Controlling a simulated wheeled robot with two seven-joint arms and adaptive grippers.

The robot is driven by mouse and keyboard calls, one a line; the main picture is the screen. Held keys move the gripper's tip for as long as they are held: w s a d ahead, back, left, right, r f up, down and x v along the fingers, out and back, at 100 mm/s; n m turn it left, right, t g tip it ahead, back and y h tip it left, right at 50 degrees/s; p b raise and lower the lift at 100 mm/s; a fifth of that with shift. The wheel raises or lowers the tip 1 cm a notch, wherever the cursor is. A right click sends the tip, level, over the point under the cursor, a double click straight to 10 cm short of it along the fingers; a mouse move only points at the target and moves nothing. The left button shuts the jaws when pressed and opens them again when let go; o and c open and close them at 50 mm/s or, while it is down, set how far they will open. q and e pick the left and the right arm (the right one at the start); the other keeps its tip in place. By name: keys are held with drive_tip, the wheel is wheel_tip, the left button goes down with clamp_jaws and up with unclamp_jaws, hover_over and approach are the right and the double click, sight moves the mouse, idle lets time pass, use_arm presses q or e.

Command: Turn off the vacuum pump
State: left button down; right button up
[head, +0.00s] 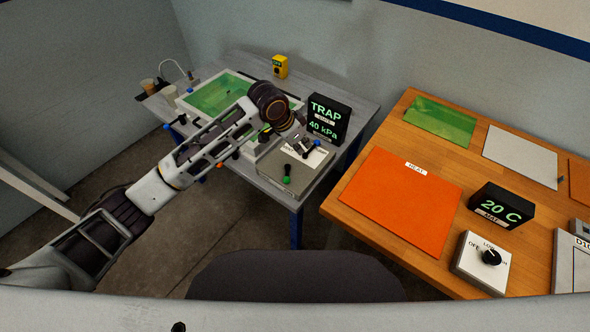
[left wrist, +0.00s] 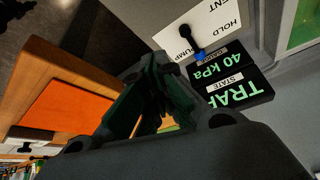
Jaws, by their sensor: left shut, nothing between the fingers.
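A grey box (head: 268,167) on the grey table carries a white label plate and levers. A black lever with a green end (head: 287,179) stands on its near part; I cannot read any label beside it. A blue-ended lever (head: 318,143) sits at the white plate; in the left wrist view the plate reads PUMP, HOLD and VENT, and the blue end (left wrist: 199,57) is by PUMP. The black TRAP display (head: 327,118) reads 40 kPa. My left gripper (head: 303,147) is shut and empty above the box, hiding part of it. My right gripper is not in view.
A framed tray (head: 188,101) with a green sheet lies behind my left arm. A yellow box (head: 280,66) and cups (head: 148,86) stand farther back. The wooden table (head: 348,197) at right holds an orange heat mat (head: 400,195), a 20 C display (head: 501,205) and a knob box (head: 483,262).

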sight(287, 175)
use_arm(q)
drive_tip(key=shift+s+a+f+g+y, duration=0.45)
drive_tip(key=shift+s+a+y, duration=0.1)
drive_tip(key=shift+a, duration=0.25)
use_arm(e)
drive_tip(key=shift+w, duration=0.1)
use_arm(q)
drive_tip(key=shift+f, duration=0.15)
drive_tip(key=x, duration=0.8)
drive_tip(key=shift+d, duration=0.1)
drive_tip(key=shift+x, duration=0.85)
drive_tip(key=shift+s+a+f, duration=0.1)
drive_tip(key=shift+s+a, duration=0.2)
drive_tip(key=shift+a, duration=0.2)
drive_tip(key=shift+s+a+f, duration=0.1)
drive_tip(key=shift+s+a, duration=0.2)
drive_tip(key=shift+a, duration=0.2)
drive_tip(key=shift+s+a+f+p, duration=0.15)
drive_tip(key=shift+s+a+p, duration=0.2)
drive_tip(key=shift+a, duration=0.3)
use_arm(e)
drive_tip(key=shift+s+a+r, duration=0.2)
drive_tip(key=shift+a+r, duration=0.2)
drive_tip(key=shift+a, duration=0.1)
use_arm(q)
drive_tip(key=shift+s, duration=0.1)
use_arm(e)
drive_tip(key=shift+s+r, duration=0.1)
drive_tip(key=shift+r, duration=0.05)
